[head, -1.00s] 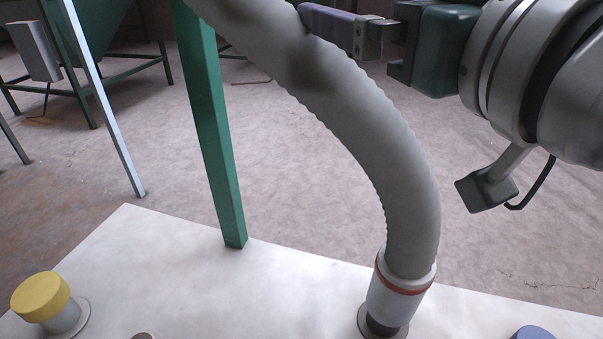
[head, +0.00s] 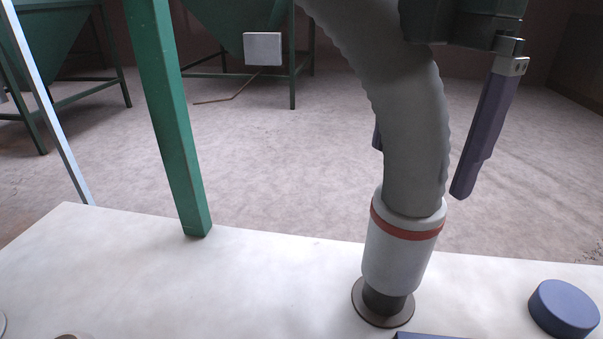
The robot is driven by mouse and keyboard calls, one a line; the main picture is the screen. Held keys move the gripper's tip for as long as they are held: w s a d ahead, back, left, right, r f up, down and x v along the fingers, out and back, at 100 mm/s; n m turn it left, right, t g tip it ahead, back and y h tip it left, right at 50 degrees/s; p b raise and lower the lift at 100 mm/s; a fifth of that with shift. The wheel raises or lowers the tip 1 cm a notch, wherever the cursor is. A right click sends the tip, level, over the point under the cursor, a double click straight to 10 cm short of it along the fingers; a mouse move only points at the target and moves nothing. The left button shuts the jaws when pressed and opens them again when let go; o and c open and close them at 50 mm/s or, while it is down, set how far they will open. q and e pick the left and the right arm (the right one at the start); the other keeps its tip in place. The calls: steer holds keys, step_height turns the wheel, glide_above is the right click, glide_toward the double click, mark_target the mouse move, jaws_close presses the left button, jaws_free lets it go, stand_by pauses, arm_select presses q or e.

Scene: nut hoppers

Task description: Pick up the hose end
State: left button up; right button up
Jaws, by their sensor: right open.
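The hose end (head: 395,262) is a pale cuff with a red band. It stands upright over a dark stub with a round flange (head: 371,318) on the white table. The grey ribbed hose (head: 405,130) rises from it and bends up to the left. My right gripper (head: 420,172) is open and points down from above. One purple finger is right of the hose; the other is mostly hidden behind it, with a sliver at its left edge. Both fingertips are above the cuff. Whether they touch the hose cannot be told. My left gripper is not in view.
The white table top (head: 270,285) has a blue round cap (head: 563,308) at right and a blue edge (head: 430,336) at the bottom. A green post (head: 170,120) stands at its back edge. Green hoppers (head: 225,20) stand on the floor behind.

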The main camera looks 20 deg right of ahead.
mark_target(414, 199)
steer(key=f, duration=0.3)
steer(key=shift+d+f, duration=0.35)
steer(key=shift+d, duration=0.05)
step_height(414, 199, down, 6)
steer(key=shift+w+f+b, duration=0.1)
steer(key=shift+b, duration=0.2)
steer(key=shift+a, duration=0.1)
steer(key=c, duration=1.4)
